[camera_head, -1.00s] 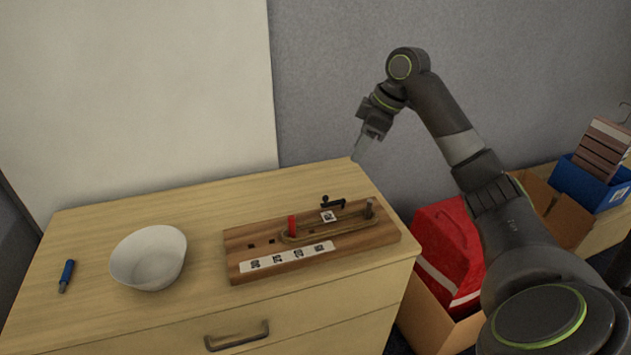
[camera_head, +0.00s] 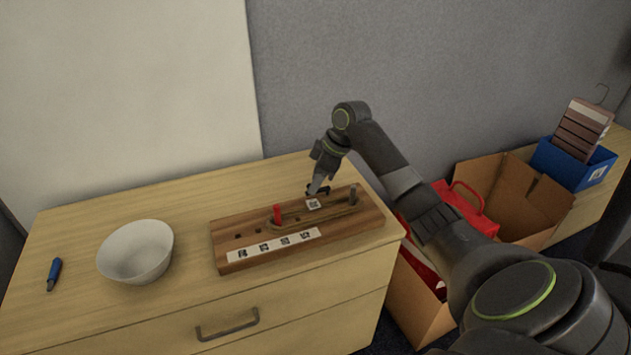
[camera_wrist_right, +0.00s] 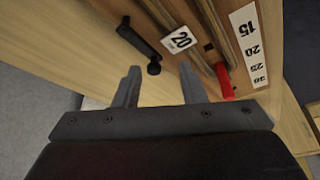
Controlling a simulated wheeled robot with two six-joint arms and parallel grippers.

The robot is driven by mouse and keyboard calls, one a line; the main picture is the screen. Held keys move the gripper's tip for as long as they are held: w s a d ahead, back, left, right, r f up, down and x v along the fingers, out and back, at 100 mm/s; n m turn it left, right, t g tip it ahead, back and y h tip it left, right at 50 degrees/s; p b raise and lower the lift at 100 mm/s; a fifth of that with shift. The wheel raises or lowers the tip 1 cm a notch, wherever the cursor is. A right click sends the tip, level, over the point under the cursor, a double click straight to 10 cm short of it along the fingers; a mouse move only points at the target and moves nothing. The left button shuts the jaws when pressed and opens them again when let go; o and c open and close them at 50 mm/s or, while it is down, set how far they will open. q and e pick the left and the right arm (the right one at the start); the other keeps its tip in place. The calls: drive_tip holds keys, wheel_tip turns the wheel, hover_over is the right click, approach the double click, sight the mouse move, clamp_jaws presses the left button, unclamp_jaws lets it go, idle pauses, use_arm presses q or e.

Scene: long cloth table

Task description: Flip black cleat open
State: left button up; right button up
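The black cleat (camera_head: 317,190) sits at the back edge of the wooden board (camera_head: 356,229), partly hidden by my right gripper in the head view. In the right wrist view the black cleat (camera_wrist_right: 139,40) is a dark bar with a round knob at its lower end, beside the label reading 20. My right gripper (camera_head: 314,190) is at the cleat in the head view. In the right wrist view its two fingers (camera_wrist_right: 160,84) are spread apart with nothing between them, and the cleat's knob lies just beyond them. My left gripper is out of view.
A white bowl (camera_head: 135,252) and a blue marker-like object (camera_head: 54,273) lie to the left. Cardboard boxes (camera_head: 540,200) stand right of the cabinet. The table between bowl and board is clear.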

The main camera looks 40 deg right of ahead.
drive_tip(key=shift+w+a+f, duration=0.1)
drive_tip(key=shift+f, duration=0.25)
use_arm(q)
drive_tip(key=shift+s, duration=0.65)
use_arm(e)
drive_tip(key=shift+f, duration=0.15)
clamp_jaws()
drive_tip(key=m+p, duration=0.1)
drive_tip(key=p, duration=0.1)
drive_tip(key=m+p, duration=0.1)
drive_tip(key=p, duration=0.1)
drive_tip(key=shift+w+a+r+t, duration=0.1)
drive_tip(key=shift+w+r+t, duration=0.2)
drive_tip(key=shift+w, duration=0.1)
use_arm(q)
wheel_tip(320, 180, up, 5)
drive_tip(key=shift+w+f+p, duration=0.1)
drive_tip(key=shift+p, duration=0.35)
use_arm(e)
drive_tip(key=shift+w+f+m+h, duration=0.1)
drive_tip(key=shift+f+m+h, duration=0.15)
drive_tip(key=shift+m+h, duration=0.05)
unclamp_jaws()
drive_tip(key=shift+w+a, duration=0.1)
drive_tip(key=shift+w, duration=0.05)
